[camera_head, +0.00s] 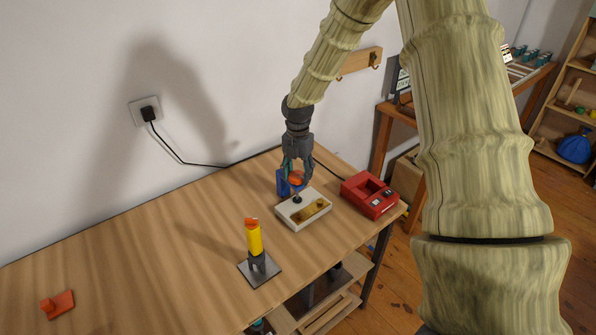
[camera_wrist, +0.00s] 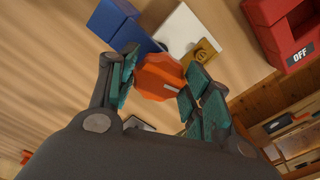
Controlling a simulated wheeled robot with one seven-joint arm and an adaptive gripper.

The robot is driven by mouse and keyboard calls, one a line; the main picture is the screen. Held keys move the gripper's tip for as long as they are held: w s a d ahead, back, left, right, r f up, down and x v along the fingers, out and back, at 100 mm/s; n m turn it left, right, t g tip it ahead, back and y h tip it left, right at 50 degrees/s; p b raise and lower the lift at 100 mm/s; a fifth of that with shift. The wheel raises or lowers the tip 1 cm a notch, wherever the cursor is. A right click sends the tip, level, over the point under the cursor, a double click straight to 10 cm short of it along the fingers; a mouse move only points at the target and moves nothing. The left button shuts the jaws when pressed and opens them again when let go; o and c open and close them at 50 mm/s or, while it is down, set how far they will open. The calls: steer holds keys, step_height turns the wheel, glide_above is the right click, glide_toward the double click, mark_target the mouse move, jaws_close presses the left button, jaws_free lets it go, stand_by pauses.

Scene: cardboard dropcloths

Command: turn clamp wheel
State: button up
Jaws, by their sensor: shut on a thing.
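The orange clamp wheel (camera_wrist: 158,78) is faceted, with a pale mark on its face. In the head view the wheel (camera_head: 296,178) sits above a white box (camera_head: 318,208) with a brass-coloured plate, on a dark stem. My gripper (camera_wrist: 163,76) has its teal-padded fingers on either side of the wheel and is shut on it. In the head view my gripper (camera_head: 296,172) reaches down from above, and its fingers hide part of the wheel. The white box (camera_wrist: 186,30) shows partly behind the wheel in the wrist view.
A blue block (camera_head: 282,183) stands close behind the white box. A red device (camera_head: 370,196) is to its right; the wrist view shows "OFF" on it. A yellow cylinder (camera_head: 254,238) with an orange top stands front left on a metal plate. The table's left side is mostly clear.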

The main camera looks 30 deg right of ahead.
mark_target(299, 174)
steer(key=m+p, duration=0.2)
steer(key=m, duration=0.3)
steer(key=shift+s+r, duration=0.1)
steer(key=m+p, duration=0.1)
steer(key=m, duration=0.4)
steer(key=shift+m, duration=0.4)
steer(key=o, duration=1)
steer(key=shift+o, duration=0.2)
step_height(299, 174, up, 12)
stand_by(0.6)
